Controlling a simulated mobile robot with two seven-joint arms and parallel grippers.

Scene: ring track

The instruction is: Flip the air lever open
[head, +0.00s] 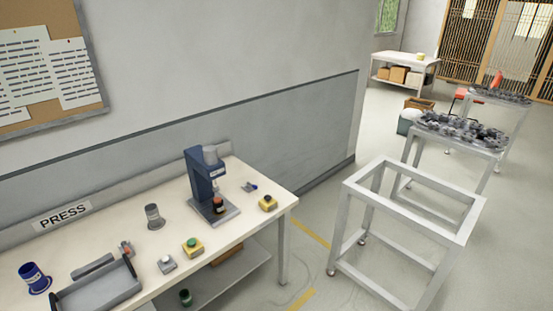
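A blue press (200,178) stands on a grey base plate on the cream workbench (120,220), below the wall. A small grey fitting with a blue part (249,187) lies on the bench just right of the press. It looks like the air lever, but it is too small to tell its position. Neither of my grippers is in view.
On the bench are a yellow box with a green button (192,246), another with a dark button (268,203), a grey button box (167,263), a grey cylinder (153,216), a grey tray (97,288) and a blue cup (34,278).

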